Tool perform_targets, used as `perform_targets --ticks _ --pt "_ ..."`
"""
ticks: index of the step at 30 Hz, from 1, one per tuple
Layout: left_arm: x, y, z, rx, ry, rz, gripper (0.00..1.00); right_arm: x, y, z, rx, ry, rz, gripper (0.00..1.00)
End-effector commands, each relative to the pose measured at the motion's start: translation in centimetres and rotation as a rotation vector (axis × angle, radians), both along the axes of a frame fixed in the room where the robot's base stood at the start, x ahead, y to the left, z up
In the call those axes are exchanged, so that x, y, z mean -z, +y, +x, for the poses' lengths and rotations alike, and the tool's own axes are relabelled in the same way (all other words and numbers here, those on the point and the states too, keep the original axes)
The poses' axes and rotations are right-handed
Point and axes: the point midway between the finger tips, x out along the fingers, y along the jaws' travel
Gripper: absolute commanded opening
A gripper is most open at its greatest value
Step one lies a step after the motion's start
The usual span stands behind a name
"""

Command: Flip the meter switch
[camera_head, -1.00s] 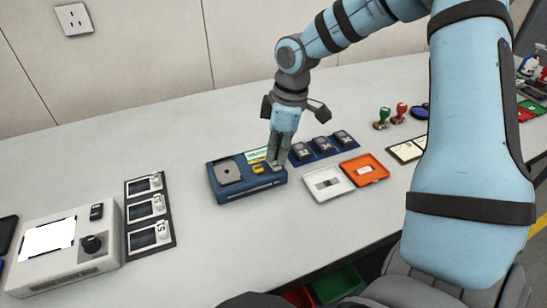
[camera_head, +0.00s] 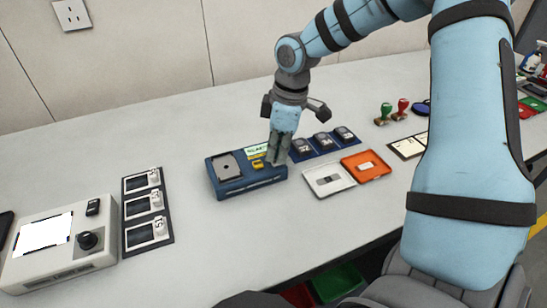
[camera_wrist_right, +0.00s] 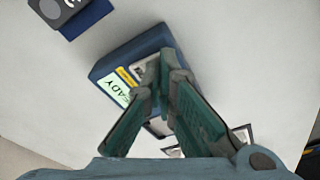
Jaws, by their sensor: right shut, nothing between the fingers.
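My left gripper is out of view.
A dark rack (camera_head: 149,208) stands beside the white box. An open white and orange case (camera_head: 366,166) lies right of the blue device. Bare bench separates rack and device.

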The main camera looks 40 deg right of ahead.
Motion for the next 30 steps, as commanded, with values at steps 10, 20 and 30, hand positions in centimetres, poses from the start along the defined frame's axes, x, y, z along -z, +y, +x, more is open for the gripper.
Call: perform_targets --ticks 10,20,30 --pt "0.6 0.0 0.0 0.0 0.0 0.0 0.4 0.5 0.0 0.0 0.0 0.0 0.0 0.0" --pt "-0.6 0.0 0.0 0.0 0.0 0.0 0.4 -1.8 0.0 0.1 -0.001 -0.003 -0.002 0.0" --pt "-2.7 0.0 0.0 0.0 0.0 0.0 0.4 -5.9 0.0 0.0 0.0 -0.001 0.0 0.0"
